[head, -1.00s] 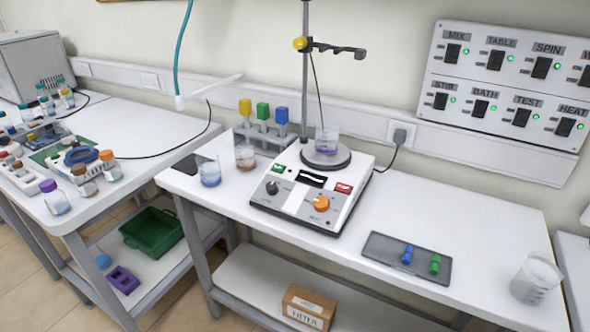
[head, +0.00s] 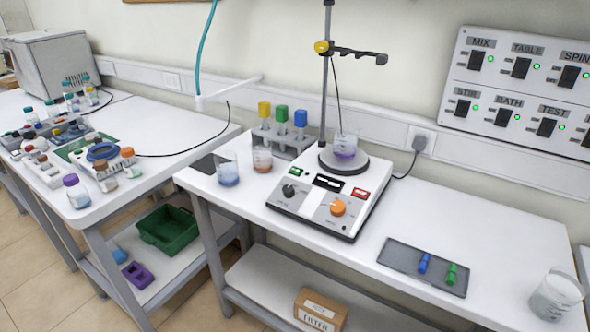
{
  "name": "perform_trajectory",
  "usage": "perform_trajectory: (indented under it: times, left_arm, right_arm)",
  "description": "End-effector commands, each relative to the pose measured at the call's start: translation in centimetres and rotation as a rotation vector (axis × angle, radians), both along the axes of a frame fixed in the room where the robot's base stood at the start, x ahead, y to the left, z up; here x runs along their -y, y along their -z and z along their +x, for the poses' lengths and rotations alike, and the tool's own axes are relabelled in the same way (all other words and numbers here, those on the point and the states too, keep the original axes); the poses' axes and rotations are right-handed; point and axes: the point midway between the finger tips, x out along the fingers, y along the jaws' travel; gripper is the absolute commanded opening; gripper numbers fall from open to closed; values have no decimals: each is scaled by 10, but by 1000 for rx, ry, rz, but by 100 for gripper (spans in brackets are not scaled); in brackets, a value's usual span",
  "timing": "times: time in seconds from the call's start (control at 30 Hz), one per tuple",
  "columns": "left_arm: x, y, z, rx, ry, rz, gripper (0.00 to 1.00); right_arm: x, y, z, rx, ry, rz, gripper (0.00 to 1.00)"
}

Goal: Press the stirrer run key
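The stirrer (head: 320,207) is a white hotplate unit in the middle of the right-hand table. Its sloped front panel has a green key (head: 295,173) at the upper left, a red key (head: 360,193) at the right, a dark display (head: 328,183) between them, a dark knob (head: 288,190) and an orange knob (head: 338,208). The key labels are too small to read. A beaker with purple liquid (head: 345,148) stands on its round plate. Neither of my grippers is in view.
A rack with yellow, green and blue-capped tubes (head: 283,128) and two beakers (head: 228,172) stand left of the stirrer. A grey tray (head: 400,262) with two small stirring pieces and a large beaker (head: 556,296) are to its right. A switch panel (head: 520,90) is on the wall.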

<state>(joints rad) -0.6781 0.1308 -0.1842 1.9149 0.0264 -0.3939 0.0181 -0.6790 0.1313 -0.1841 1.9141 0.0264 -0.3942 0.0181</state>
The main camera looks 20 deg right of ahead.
Motion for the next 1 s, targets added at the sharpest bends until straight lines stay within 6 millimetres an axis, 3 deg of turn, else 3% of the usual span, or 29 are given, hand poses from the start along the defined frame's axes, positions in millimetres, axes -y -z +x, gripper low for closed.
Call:
perform_trajectory:
  times: [0.03,0.3,1.0]
  left_arm:
    - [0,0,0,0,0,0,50]
    - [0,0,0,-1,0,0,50]
    - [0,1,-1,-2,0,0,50]
  right_arm:
    - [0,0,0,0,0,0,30]
    - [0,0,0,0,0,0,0]
    - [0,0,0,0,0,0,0]
